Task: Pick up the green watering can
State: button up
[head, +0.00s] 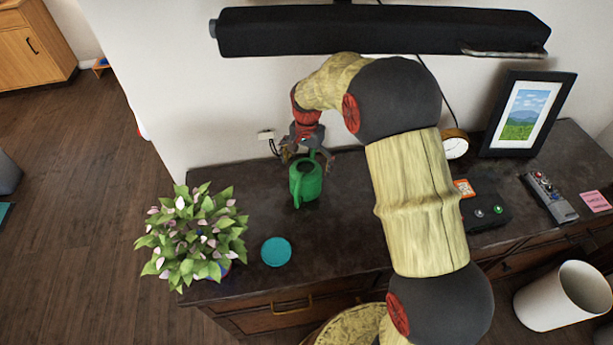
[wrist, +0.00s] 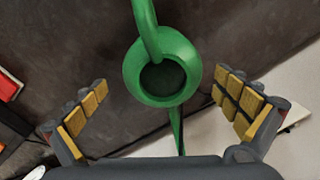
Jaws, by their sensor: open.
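The green watering can (head: 306,184) stands upright on the dark cabinet top, near its back edge by the wall. My gripper (head: 308,160) is just above and behind it, with its fingers spread. In the wrist view the watering can (wrist: 162,75) lies ahead between the open fingers of my gripper (wrist: 165,108), with its round opening facing the camera. One curved green part reaches to the top of that view and a thin one runs down toward the palm. I see gaps between the can and both finger pads.
A potted plant (head: 194,236) and a teal disc (head: 276,251) are on the cabinet top (head: 335,240) at left and front. A black device (head: 485,211), a clock (head: 455,143), a picture frame (head: 528,113) and a remote-like object (head: 548,196) stand to the right. A black bar (head: 380,31) hangs above.

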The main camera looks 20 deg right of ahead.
jog(key=f+b, duration=0.1)
jog(key=f, duration=0.1)
jog(key=f+b, duration=0.1)
jog(key=f, duration=0.2)
jog(key=f+b, duration=0.1)
jog(key=f, duration=0.1)
jog(key=shift+s+a+f, duration=0.1)
jog(key=shift+a+f, duration=0.05)
jog(key=shift+a, duration=0.2)
jog(key=shift+c, duration=0.4)
jog(key=c, duration=1.5)
jog(key=shift+r, duration=0.2)
jog(key=shift+c, duration=0.3)
